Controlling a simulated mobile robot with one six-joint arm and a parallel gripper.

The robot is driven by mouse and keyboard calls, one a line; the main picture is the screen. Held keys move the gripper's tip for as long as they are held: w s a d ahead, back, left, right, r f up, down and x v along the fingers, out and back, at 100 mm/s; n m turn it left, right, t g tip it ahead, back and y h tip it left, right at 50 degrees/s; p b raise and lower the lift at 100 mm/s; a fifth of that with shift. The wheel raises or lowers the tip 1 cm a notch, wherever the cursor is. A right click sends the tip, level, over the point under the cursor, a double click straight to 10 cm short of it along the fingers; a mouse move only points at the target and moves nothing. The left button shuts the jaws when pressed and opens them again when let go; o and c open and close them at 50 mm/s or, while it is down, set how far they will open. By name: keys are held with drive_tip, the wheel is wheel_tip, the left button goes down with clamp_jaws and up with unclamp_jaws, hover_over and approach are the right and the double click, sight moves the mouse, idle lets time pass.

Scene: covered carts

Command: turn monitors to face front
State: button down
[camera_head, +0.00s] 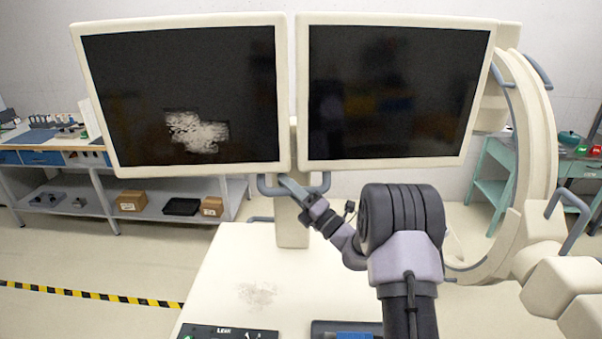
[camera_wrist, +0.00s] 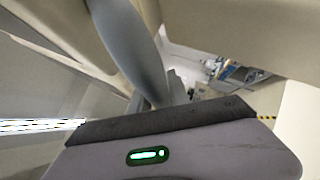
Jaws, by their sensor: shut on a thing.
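Two flat monitors with cream frames and dark screens hang side by side on one cream column (camera_head: 293,225). A blue-grey handle (camera_head: 268,187) is below the inner corners. My gripper (camera_head: 293,186) is shut on the handle, beside the column. In the wrist view the handle (camera_wrist: 135,45) runs down as a curved bar to my gripper; the fingertips are largely hidden.
The column stands on a cream cart top (camera_head: 225,285) with a dark tray (camera_head: 225,332) at its front. A large C-shaped arm (camera_head: 535,130) curves close on the right. A workbench (camera_head: 75,155) with boxes below is at the back left. The left floor is open, with striped tape.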

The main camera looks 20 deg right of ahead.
drive_tip(key=shift+w+a+f+m+t+h, duration=0.15)
drive_tip(key=shift+w+a+h, duration=0.1)
drive_tip(key=shift+a, duration=0.25)
drive_tip(key=shift+w+a+r+m+t+h, duration=0.15)
drive_tip(key=shift+a+h, duration=0.1)
drive_tip(key=shift+a, duration=0.25)
drive_tip(key=c, duration=1.6)
unclamp_jaws()
drive_tip(key=shift+d+f, duration=0.1)
drive_tip(key=shift+d, duration=0.1)
drive_tip(key=shift+o, duration=0.3)
drive_tip(key=shift+s+d, duration=0.2)
drive_tip(key=b+v, duration=0.2)
drive_tip(key=v, duration=1.5)
drive_tip(key=shift+s, duration=0.2)
